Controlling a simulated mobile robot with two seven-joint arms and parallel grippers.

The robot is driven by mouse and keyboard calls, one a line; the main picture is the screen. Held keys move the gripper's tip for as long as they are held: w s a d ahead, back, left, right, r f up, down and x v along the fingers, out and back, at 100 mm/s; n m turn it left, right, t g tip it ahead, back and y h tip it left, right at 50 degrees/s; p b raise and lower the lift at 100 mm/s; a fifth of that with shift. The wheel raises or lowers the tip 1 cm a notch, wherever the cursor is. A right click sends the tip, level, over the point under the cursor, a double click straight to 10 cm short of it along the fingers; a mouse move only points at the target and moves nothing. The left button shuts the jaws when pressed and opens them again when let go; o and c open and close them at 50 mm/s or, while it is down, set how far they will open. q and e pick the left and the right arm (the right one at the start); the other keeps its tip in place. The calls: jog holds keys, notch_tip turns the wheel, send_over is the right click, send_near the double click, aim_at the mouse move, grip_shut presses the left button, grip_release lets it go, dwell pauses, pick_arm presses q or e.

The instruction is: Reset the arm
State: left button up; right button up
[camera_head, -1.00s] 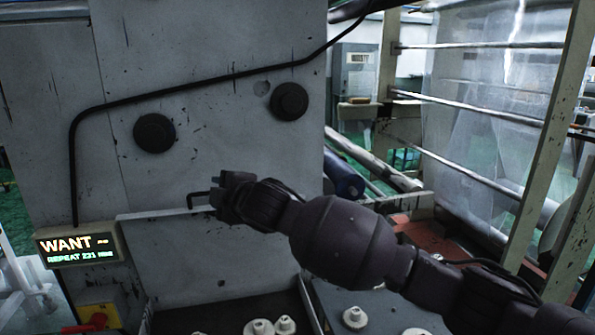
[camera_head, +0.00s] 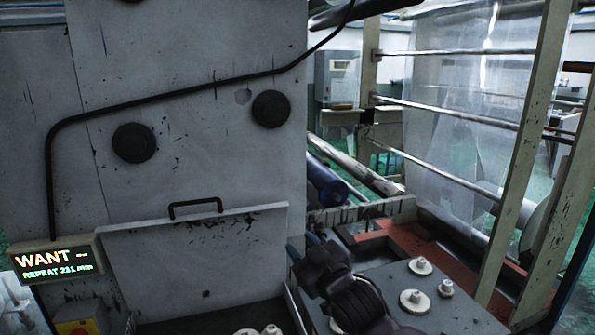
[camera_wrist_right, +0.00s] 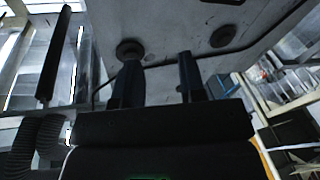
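My right gripper (camera_head: 303,245) is low in the middle of the head view, at the lower right of the grey panel and apart from its black handle (camera_head: 195,207). In the right wrist view its two dark fingers (camera_wrist_right: 157,62) stand apart with nothing between them. My right arm shows at the bottom of the head view, partly cut off by the frame. My left arm and gripper are not in view.
A tall grey machine wall (camera_head: 190,130) with round black knobs (camera_head: 271,108) fills the left. A lit display (camera_head: 55,265) hangs at lower left. White round parts (camera_head: 415,300) sit on a grey surface at lower right. Clear film (camera_head: 460,120) and bars stand behind on the right.

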jog(key=s+d+f+m+h, duration=0.4)
jog(key=s+d+f, duration=0.2)
jog(key=d+f, duration=0.4)
jog(key=s+d+f+m+h, duration=0.35)
jog(key=s+d+f, duration=0.35)
jog(key=d+f, duration=0.25)
jog(key=s+d+f+m+g+h, duration=0.1)
jog(key=s+d+f+g, duration=0.1)
jog(key=s+f, duration=0.4)
jog(key=s+d+f+g+h, duration=0.2)
jog(key=s+d+f, duration=0.3)
jog(key=s, duration=0.5)
notch_tip(320, 180, down, 2)
jog(key=shift+s+m, duration=0.3)
jog(key=shift+m, duration=0.05)
